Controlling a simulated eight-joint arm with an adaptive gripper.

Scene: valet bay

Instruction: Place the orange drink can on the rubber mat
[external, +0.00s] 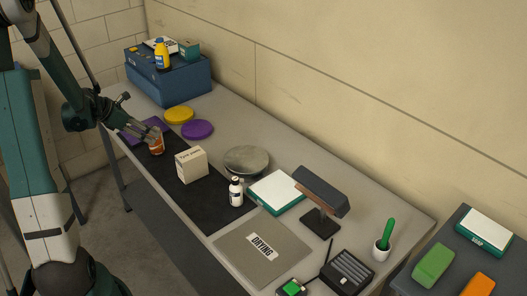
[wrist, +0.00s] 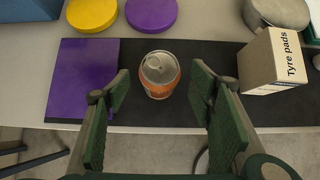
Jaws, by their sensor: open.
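The orange drink can (external: 156,148) stands upright at the left end of the black rubber mat (external: 212,212), close to a purple sheet. In the wrist view the can (wrist: 160,76) shows its silver top and orange side, with the dark mat (wrist: 215,95) around it. My gripper (external: 153,137) is at the can. In the wrist view my gripper (wrist: 159,84) is open, with one green-padded finger on each side of the can and a visible gap to both.
The purple sheet (wrist: 80,78) lies left of the can. A Tyre pads box (external: 191,165) stands on the mat to the right. Yellow (external: 179,115) and purple (external: 197,129) discs lie behind. A white bottle (external: 236,191) is farther right. The table's front edge is close.

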